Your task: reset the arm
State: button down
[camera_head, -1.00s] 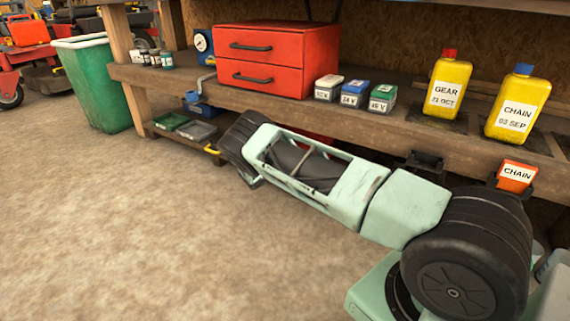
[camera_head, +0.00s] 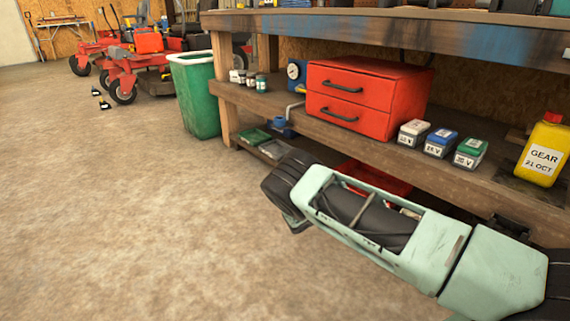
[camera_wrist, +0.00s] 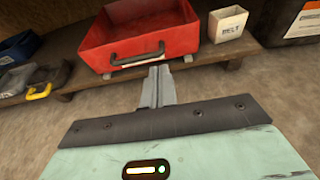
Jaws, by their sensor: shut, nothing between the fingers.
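My gripper (camera_wrist: 157,88) shows in the wrist view with its two grey fingers together and nothing between them. It points toward a low shelf, just in front of a red open tray (camera_wrist: 139,50) with a dark handle. In the head view my pale green arm stretches from the lower right toward the bench, and the gripper end is hidden behind it.
The wooden bench (camera_head: 480,185) runs along the right, bearing a red drawer box (camera_head: 400,98), battery packs (camera_head: 440,142) and a yellow bottle (camera_head: 543,150). A green bin (camera_head: 198,100) stands left of it. A white box (camera_wrist: 228,24) sits beside the tray. Concrete floor (camera_head: 130,210) at left is clear.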

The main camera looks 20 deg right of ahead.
jog(key=s+a+r+m+g+y+p, duration=0.3)
jog(key=s+a+r+m+y, duration=0.25)
jog(key=s+a+r, duration=0.55)
jog(key=s+a+r+m+g+y+p, duration=0.3)
jog(key=s+a+r+m, duration=0.4)
jog(key=a+r, duration=0.7)
jog(key=s+a+r+m+y+p, duration=0.1)
jog(key=s+a+r+y+p, duration=0.1)
jog(key=s+r, duration=0.5)
jog(key=s+a+r+t+y+p, duration=0.1)
jog(key=s+a+r+y, duration=0.2)
jog(key=s, duration=0.8)
jog(key=s+a+r+m+y+p, duration=0.1)
jog(key=s+a+r+p, duration=0.1)
jog(key=s+r, duration=0.55)
notch_tip(320, 180, up, 36)
jog(key=p, duration=3.7)
jog(key=shift+s+a+r+p, duration=0.2)
jog(key=shift+s+a+p, duration=0.05)
jog(key=shift+p, duration=0.1)
jog(key=shift+d, duration=0.15)
